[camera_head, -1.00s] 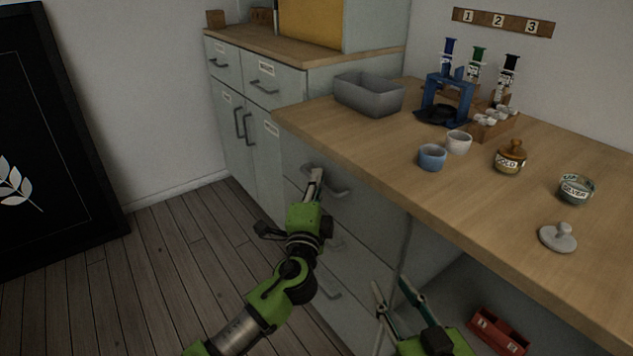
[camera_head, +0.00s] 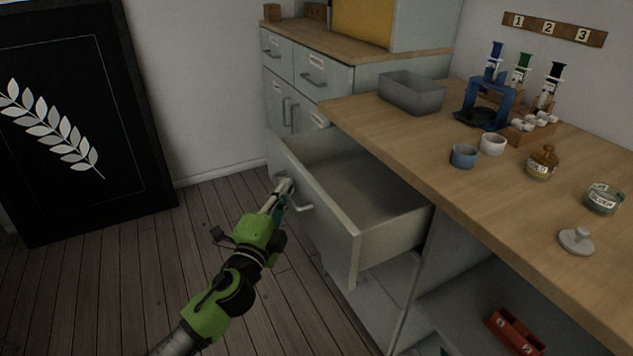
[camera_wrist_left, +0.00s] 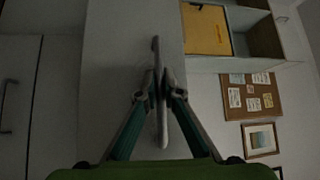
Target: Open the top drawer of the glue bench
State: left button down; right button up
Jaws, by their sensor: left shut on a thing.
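The top drawer (camera_head: 352,222) of the glue bench (camera_head: 450,180) is pulled well out, and its inside looks empty. Its grey front carries a bar handle (camera_head: 304,207). My left gripper (camera_head: 283,189) is shut on the handle in front of the drawer. The left wrist view shows its two fingers (camera_wrist_left: 161,95) closed together around the handle bar (camera_wrist_left: 155,55). My right gripper is not clearly seen in the head view.
On the bench top stand a grey bin (camera_head: 412,92), a blue cup (camera_head: 464,156), a white cup (camera_head: 492,144), a gold jar (camera_head: 542,162), a silver jar (camera_head: 604,198) and a lid (camera_head: 576,241). A red box (camera_head: 514,331) sits on the shelf below.

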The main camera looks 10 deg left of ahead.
pick_arm(q)
jog(key=s+a, duration=0.1)
jog(key=a, duration=0.1)
jog(key=s+a, duration=0.2)
jog(key=shift+s+a, duration=0.2)
jog(key=shift+a, duration=0.05)
jog(key=c, duration=2.4)
grip_release()
jog(key=shift+c, duration=0.2)
jog(key=s+a+f, duration=0.1)
jog(key=s, duration=1)
jog(key=shift+s+a+f, duration=0.35)
jog(key=shift+s+a, duration=0.05)
